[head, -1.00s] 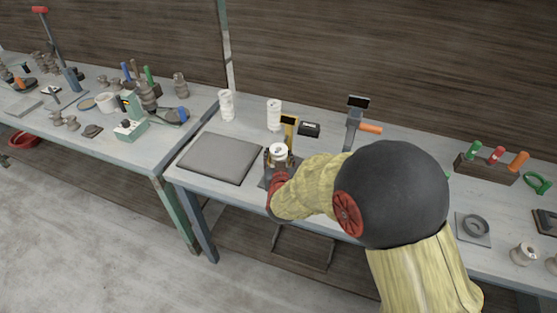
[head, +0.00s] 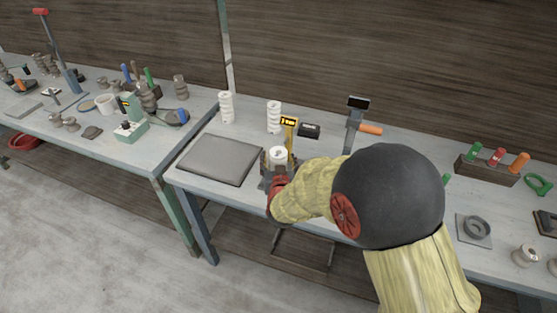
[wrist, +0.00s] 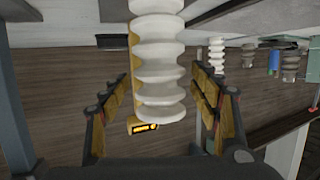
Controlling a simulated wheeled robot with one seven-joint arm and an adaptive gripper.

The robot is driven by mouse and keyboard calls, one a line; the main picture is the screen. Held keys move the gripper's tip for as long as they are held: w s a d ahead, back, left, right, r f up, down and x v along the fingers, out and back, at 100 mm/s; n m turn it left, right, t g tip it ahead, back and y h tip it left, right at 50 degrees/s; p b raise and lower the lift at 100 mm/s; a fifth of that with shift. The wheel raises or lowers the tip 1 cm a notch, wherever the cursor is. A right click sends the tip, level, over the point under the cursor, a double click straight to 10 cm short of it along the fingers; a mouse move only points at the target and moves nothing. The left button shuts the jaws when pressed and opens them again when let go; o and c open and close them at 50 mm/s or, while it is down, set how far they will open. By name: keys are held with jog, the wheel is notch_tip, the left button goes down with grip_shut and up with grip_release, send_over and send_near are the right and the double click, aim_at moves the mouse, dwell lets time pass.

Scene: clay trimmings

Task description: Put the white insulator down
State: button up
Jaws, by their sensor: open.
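The white insulator (head: 278,154), ribbed and upright, stands at the front of the middle bench. In the wrist view, which looks upside down, the white insulator (wrist: 158,65) is between the fingers of my gripper (wrist: 160,100). Both fingers stand apart from it, with gaps on either side, so the gripper is open around it. In the head view my gripper (head: 277,168) is low over the bench, and my arm hides part of it. The foot of the insulator is hidden there.
A yellow gauge with a display (head: 289,124) stands close behind the insulator. Two more white insulators (head: 226,106) (head: 274,117) stand at the back. A grey slab (head: 219,159) lies left, a black box (head: 309,130) behind right. A grey stand with an orange handle (head: 357,126) is further right.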

jog(key=shift+r, duration=0.25)
jog(key=p+v, duration=0.3)
jog(key=v, duration=0.9)
jog(key=s+d+r+g+y, duration=0.2)
jog(key=s+d+r+g, duration=0.3)
jog(key=r, duration=0.6)
jog(key=s+d+r+g+h, duration=0.1)
jog(key=s+d+r+g, duration=0.1)
jog(key=s+d, duration=0.5)
jog(key=s+d+r+g+h, duration=0.1)
jog(key=s+d, duration=0.5)
jog(key=s, duration=0.8)
jog(key=shift+s+d+r+m+g+h, duration=0.3)
jog(key=shift+d+r+g+h, duration=0.1)
jog(key=shift+r+g, duration=0.1)
